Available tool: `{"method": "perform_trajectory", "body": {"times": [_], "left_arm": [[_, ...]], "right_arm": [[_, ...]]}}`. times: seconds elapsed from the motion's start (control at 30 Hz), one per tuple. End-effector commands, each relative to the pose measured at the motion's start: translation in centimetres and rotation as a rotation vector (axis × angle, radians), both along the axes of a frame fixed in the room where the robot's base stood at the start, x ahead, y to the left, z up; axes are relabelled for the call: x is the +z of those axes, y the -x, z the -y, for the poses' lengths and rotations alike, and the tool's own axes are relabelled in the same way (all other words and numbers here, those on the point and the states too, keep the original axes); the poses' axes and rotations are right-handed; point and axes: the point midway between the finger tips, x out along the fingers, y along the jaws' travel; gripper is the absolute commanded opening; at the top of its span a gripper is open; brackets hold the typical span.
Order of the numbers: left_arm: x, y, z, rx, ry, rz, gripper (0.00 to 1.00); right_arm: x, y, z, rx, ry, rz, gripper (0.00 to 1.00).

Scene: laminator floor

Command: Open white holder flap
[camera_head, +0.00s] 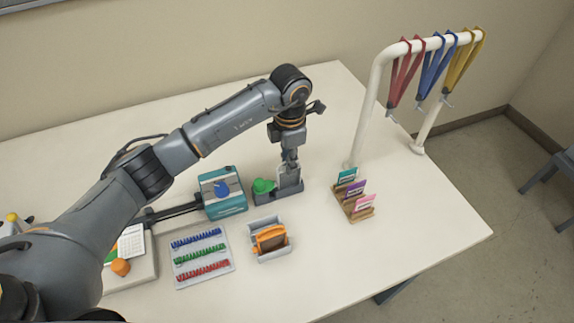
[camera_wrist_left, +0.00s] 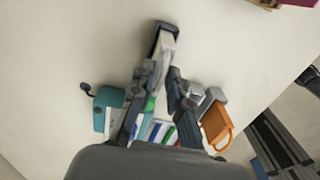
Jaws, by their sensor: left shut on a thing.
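The white holder (camera_head: 289,180) stands upright at the right end of a dark base (camera_head: 270,198) on the table. A green rounded part (camera_head: 263,186) sits beside it on the same base. My left gripper (camera_head: 289,163) points down from above and is shut on the top of the white holder, at its flap. In the left wrist view the white holder (camera_wrist_left: 163,48) shows in its dark base beyond the fingers (camera_wrist_left: 160,88). The fingers cover part of it, so how far the flap is open cannot be told. My right gripper is not in view.
A teal machine (camera_head: 222,194) stands left of the base. A grey tray with an orange piece (camera_head: 270,238) and a rack of coloured coils (camera_head: 202,256) lie nearer. A card stand (camera_head: 360,212) and a white rail with lanyards (camera_head: 376,85) are right.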

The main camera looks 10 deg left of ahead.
Motion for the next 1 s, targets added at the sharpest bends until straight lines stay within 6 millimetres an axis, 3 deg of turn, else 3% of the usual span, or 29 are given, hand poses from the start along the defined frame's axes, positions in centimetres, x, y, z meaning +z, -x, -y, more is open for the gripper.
{"method": "perform_trajectory", "body": {"times": [1.0], "left_arm": [[1.2,-1.1,1.8,-0.004,0.009,0.011,0.00]], "right_arm": [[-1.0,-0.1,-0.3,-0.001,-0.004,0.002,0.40]]}}
